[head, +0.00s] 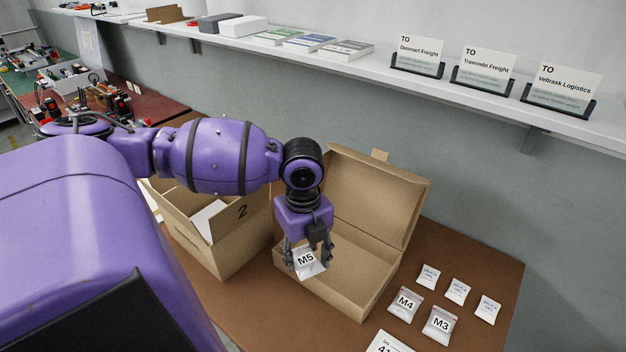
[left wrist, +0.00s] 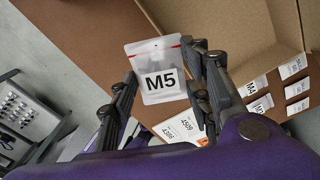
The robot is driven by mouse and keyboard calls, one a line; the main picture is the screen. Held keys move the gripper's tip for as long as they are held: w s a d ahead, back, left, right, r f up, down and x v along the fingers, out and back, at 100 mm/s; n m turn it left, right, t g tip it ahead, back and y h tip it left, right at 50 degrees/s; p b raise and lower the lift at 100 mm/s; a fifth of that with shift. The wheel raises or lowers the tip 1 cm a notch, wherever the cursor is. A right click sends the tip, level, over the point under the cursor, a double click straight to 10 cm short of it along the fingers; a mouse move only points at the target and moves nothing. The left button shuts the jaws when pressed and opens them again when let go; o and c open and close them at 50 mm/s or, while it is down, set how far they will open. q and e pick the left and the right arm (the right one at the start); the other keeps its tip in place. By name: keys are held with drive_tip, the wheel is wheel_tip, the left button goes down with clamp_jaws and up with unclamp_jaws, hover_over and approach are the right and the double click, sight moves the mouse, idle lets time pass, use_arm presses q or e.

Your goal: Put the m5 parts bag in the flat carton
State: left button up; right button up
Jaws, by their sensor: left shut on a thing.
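The M5 parts bag (head: 306,262) is a small clear bag with a white label. My left gripper (head: 306,250) is shut on it and holds it up at the left front part of the flat carton. In the left wrist view the M5 bag (left wrist: 155,72) hangs between the fingers of my left gripper (left wrist: 160,85). The flat carton (head: 375,275) is brown cardboard with its lid (head: 375,195) standing open at the back. The carton also shows in the left wrist view (left wrist: 235,30). I cannot tell whether the bag touches the carton. My right gripper is not in view.
A taller open box marked 2 (head: 240,235) stands left of the carton. The M4 bag (head: 404,303), M3 bag (head: 440,324) and several small packets (head: 457,290) lie to the right on the brown table (head: 490,262). A wall shelf (head: 400,75) runs behind.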

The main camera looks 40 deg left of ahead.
use_arm(q)
drive_tip(key=shift+w+a, duration=0.1)
drive_tip(key=shift+a, duration=0.05)
drive_tip(key=w+a+f, duration=0.2)
drive_tip(key=w+f, duration=0.1)
drive_tip(key=w+a+f+b, duration=0.1)
drive_tip(key=w+a+f, duration=0.1)
drive_tip(key=w+a, duration=0.1)
drive_tip(key=w+a+f, duration=0.2)
drive_tip(key=w+f, duration=0.1)
drive_tip(key=shift+w+a+f+b, duration=0.3)
drive_tip(key=shift+a+f, duration=0.05)
drive_tip(key=shift+w+a+f, duration=0.25)
drive_tip(key=shift+w+f, duration=0.1)
drive_tip(key=shift+f, duration=0.05)
drive_tip(key=shift+w+a+f, duration=0.15)
drive_tip(key=shift+f, duration=0.15)
wheel_tip(320, 180, down, 3)
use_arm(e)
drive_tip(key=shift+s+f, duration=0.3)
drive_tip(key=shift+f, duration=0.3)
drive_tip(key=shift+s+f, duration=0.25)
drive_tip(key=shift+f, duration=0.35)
